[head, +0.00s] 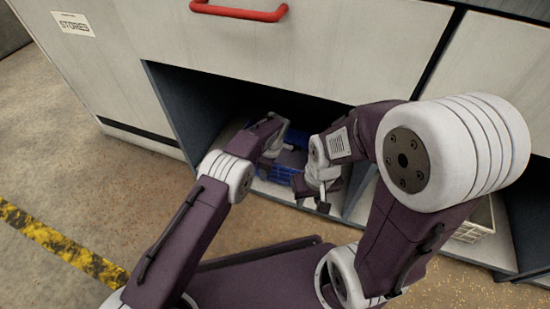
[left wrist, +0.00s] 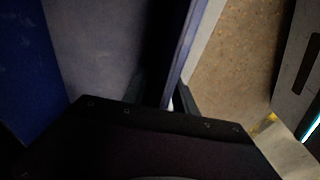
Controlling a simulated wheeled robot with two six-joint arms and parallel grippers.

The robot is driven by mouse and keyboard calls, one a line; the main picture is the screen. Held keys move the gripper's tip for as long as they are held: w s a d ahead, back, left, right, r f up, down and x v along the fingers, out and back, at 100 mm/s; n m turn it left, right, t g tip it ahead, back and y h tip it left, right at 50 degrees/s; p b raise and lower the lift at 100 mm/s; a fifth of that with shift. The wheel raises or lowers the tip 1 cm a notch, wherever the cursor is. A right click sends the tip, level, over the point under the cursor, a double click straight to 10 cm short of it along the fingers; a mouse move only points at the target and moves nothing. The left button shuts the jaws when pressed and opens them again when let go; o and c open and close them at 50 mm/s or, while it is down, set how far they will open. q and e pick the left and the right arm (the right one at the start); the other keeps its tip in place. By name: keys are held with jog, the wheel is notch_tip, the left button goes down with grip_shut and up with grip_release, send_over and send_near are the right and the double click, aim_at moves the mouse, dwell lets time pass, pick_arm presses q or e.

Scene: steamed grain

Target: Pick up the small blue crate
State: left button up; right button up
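The small blue crate (head: 280,173) stands inside the open cubby under the drawer, its middle partly hidden by my arms. My left gripper (head: 276,150) reaches into the cubby at the crate's left part. In the left wrist view a thin blue wall (left wrist: 188,45), seemingly the crate's, runs between the two dark fingers of my left gripper (left wrist: 160,92). The left finger looks apart from that wall, so the gripper looks open around it. My right gripper (head: 313,195) is at the crate's right front side with its fingers spread; contact with the crate cannot be told.
A drawer front with a red handle (head: 240,12) is above. A pale crate (head: 478,220) stands in the cubby to the right. The floor (head: 85,190) on the left is clear.

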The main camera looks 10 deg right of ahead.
pick_arm(q)
grip_shut()
dwell(1.3)
